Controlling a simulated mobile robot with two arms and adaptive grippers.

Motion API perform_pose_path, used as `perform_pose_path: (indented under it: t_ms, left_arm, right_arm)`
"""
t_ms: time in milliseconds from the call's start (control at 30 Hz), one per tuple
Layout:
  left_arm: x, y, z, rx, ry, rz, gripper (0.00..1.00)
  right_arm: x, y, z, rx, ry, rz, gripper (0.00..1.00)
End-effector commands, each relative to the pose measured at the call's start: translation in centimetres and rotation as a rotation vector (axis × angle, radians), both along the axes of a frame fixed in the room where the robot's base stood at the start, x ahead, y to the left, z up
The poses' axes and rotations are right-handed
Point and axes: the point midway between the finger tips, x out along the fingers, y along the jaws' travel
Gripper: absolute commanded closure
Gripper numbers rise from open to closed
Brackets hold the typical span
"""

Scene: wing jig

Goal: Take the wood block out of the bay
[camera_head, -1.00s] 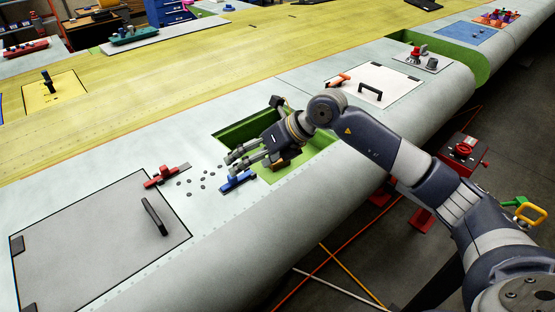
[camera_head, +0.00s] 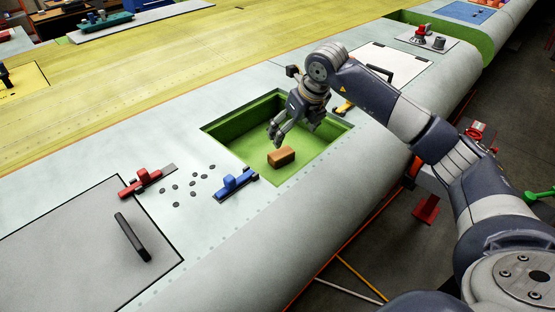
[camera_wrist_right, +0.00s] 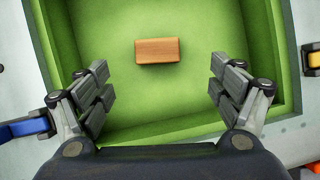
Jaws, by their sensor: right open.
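The wood block (camera_head: 281,156) is a small brown brick lying on the green floor of the open bay (camera_head: 240,128). In the right wrist view the wood block (camera_wrist_right: 157,51) lies beyond my fingertips, centred between them, with green floor around it. My right gripper (camera_head: 276,134) is above the bay, just behind and left of the block in the head view, pointing down. In the right wrist view my right gripper (camera_wrist_right: 160,88) has its fingers spread wide with nothing between them. My left gripper is not in view.
A blue clamp (camera_head: 235,182) sits at the bay's left edge, and a red clamp (camera_head: 142,181) lies farther left. Several dark fasteners (camera_head: 192,183) are scattered between them. A grey panel with a handle (camera_head: 132,237) is at lower left. A white panel (camera_head: 385,63) lies right of the bay.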

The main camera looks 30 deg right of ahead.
Motion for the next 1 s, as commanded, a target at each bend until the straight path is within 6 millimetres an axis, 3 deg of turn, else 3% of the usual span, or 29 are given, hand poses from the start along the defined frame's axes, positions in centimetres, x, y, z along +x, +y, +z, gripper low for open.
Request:
perform_pose_path:
  t_ms: [100, 400, 567, 800, 1000]
  left_arm:
    - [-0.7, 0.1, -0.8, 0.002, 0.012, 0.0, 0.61]
    - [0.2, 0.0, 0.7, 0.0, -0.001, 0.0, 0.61]
    - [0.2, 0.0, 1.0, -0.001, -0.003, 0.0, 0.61]
    - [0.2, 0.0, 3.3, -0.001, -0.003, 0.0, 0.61]
    - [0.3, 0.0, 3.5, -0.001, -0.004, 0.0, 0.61]
  right_arm:
    - [0.2, 0.0, -1.2, 0.0, 0.001, -0.001, 0.14]
    - [1.8, 0.4, -5.0, 0.001, 0.002, -0.001, 0.14]
    - [2.1, 0.5, -6.1, 0.001, 0.001, -0.001, 0.14]
    - [2.6, 1.1, -8.8, 0.002, 0.005, 0.001, 0.14]
    - [3.5, 1.2, -10.7, 0.001, 0.001, -0.001, 0.14]
